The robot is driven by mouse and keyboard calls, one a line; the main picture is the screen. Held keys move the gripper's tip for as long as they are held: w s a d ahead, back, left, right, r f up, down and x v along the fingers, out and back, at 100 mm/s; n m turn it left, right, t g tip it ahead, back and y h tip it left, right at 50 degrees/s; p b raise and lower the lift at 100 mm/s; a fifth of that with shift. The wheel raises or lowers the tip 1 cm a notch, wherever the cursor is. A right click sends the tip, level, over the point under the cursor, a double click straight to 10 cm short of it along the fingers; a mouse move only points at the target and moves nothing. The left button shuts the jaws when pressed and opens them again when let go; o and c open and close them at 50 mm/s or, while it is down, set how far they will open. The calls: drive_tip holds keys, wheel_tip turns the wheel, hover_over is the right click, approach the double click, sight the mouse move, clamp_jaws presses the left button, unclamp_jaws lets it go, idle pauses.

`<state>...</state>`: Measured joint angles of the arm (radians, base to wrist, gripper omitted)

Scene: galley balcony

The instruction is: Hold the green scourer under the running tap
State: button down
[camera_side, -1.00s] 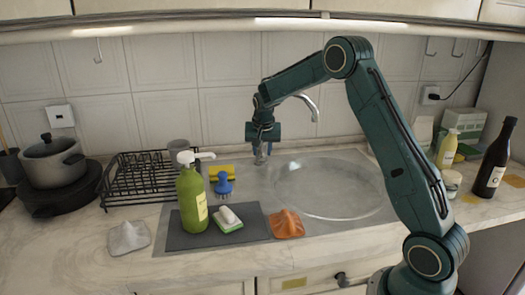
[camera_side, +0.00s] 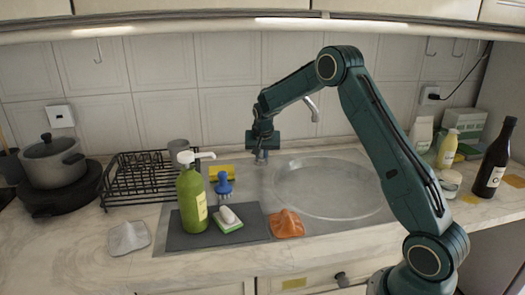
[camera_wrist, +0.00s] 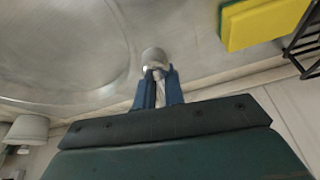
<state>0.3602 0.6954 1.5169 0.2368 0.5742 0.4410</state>
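The tap (camera_side: 311,108) has a curved silver spout above the sink, partly hidden by my arm. No water shows below it. My gripper (camera_side: 261,157) points down at the tap's base, behind the sink. In the wrist view my gripper's blue fingers (camera_wrist: 159,75) stand on either side of a silver tap part (camera_wrist: 154,57); whether they press on it is unclear. A green scourer (camera_side: 230,226) with a whitish piece on top lies on the dark mat, away from my gripper. A yellow-and-green sponge (camera_side: 222,172) lies behind the mat and shows in the wrist view (camera_wrist: 262,22).
The sink basin (camera_side: 335,188) looks empty. On the mat (camera_side: 185,238) stands a green pump bottle (camera_side: 191,203). A blue brush (camera_side: 223,185) is behind it, an orange cloth (camera_side: 286,224) beside it. A black dish rack (camera_side: 145,178) is left; bottles (camera_side: 493,160) stand at right.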

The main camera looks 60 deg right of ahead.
drive_tip(key=shift+r, duration=0.1)
drive_tip(key=shift+w+d+r+g+y, duration=0.2)
drive_tip(key=shift+r+g+y, duration=0.25)
drive_tip(key=shift+y, duration=0.25)
drive_tip(key=shift+r, duration=0.1)
drive_tip(key=c, duration=1.5)
unclamp_jaws()
drive_tip(key=shift+s, duration=0.1)
drive_tip(key=v, duration=1.3)
drive_tip(key=shift+r, duration=0.4)
drive_tip(key=o, duration=1.5)
